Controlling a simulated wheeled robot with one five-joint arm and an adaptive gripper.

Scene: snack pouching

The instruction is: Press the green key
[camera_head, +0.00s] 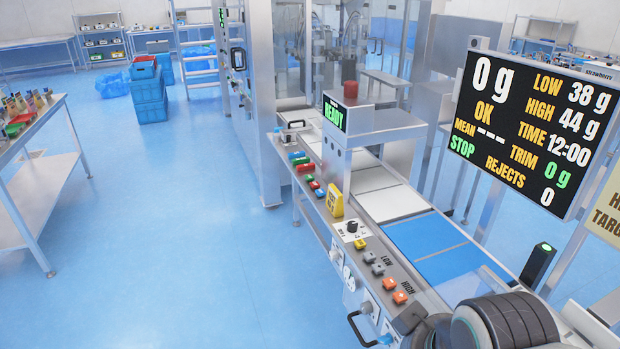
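A row of small coloured keys runs along the sloping front console (325,215) of the weighing machine. More green shows farther back, at a green block (299,160) by the red one; at this size I cannot tell which is the key named. Dark ridged parts of my arm show at the lower right. My gripper's fingertips cannot be made out, and nothing of mine is seen touching the keys.
A conveyor with a blue belt (425,245) runs behind. A display board (520,125) stands at right. Open blue floor (180,230) lies left.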

